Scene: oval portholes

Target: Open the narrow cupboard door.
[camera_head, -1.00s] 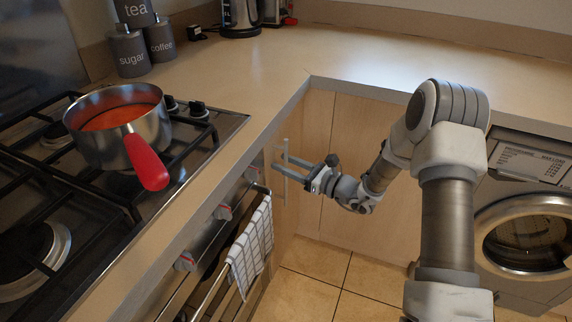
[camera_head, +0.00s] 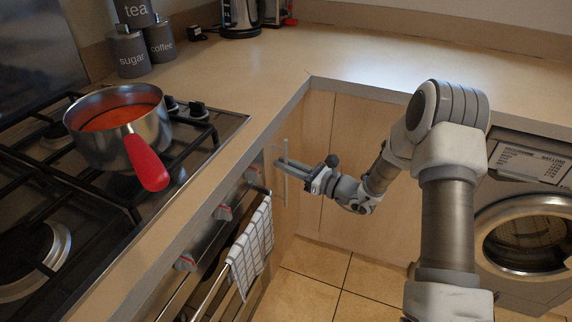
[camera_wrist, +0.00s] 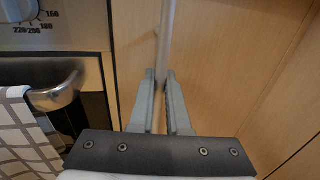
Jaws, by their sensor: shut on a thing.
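The narrow cupboard door (camera_wrist: 138,45) is a light wood panel beside the oven, and it looks closed. Its upright metal bar handle (camera_wrist: 166,38) runs down between my fingers in the wrist view. The handle (camera_head: 285,185) also shows in the head view, in the corner between the oven and the wooden fronts. My gripper (camera_wrist: 161,80) is shut on the handle, with one finger on each side of it. In the head view my gripper (camera_head: 284,165) reaches in from the right.
The oven rail (camera_head: 215,290) with a checked towel (camera_head: 250,245) is close on the left. The counter edge (camera_head: 290,100) lies above. A pan with a red handle (camera_head: 146,162) stands on the hob. A washing machine (camera_head: 525,225) is at right; tiled floor (camera_head: 310,265) is clear.

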